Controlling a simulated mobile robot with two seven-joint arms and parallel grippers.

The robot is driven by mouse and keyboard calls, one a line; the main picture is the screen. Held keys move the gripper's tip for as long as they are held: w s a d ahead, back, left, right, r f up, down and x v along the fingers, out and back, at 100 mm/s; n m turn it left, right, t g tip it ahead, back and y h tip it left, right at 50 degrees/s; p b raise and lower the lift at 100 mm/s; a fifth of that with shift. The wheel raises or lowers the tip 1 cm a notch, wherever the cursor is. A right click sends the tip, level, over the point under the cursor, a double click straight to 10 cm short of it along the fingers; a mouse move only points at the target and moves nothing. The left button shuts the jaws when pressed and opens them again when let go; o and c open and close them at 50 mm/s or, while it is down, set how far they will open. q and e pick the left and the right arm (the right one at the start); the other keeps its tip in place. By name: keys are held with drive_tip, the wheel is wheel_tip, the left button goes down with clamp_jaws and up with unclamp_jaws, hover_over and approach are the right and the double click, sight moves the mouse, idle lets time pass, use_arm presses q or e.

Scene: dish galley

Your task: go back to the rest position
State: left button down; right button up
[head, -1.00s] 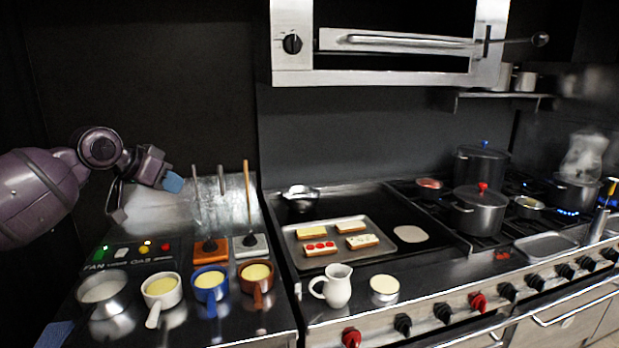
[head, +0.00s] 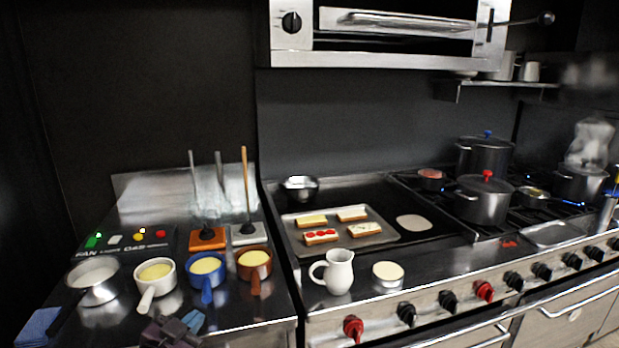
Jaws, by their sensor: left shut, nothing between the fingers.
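My left gripper (head: 180,324) is low at the bottom edge of the head view, in front of the counter with the small pans. It is shut and empty, and most of the arm behind it is out of the picture. It is just below the white-handled pan (head: 155,275) and the blue pan (head: 207,272), with no clear contact. My right gripper is not in view.
A steel pan (head: 92,280) and a brown pan (head: 254,263) stand in the same row. A blue cloth (head: 38,326) lies at the left edge. A white jug (head: 338,272) and a tray (head: 382,241) with toasts are to the right.

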use_arm(q)
drive_tip(key=s+a+f+n+g+y+b, duration=0.2)
drive_tip(key=s+f, duration=1)
drive_tip(key=s, duration=0.1)
drive_tip(key=s+a+f+n+g+y+b, duration=0.2)
drive_tip(key=s+f+n, duration=0.1)
drive_tip(key=s+f, duration=1)
drive_tip(key=shift+a+n+g+y, duration=0.25)
drive_tip(key=shift+n+g+y, duration=0.05)
drive_tip(key=shift+y, duration=0.1)
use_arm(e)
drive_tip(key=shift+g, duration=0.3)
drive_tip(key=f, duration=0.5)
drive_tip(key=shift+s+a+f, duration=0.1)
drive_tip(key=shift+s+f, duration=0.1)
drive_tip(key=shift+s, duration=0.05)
use_arm(q)
drive_tip(key=shift+f, duration=0.1)
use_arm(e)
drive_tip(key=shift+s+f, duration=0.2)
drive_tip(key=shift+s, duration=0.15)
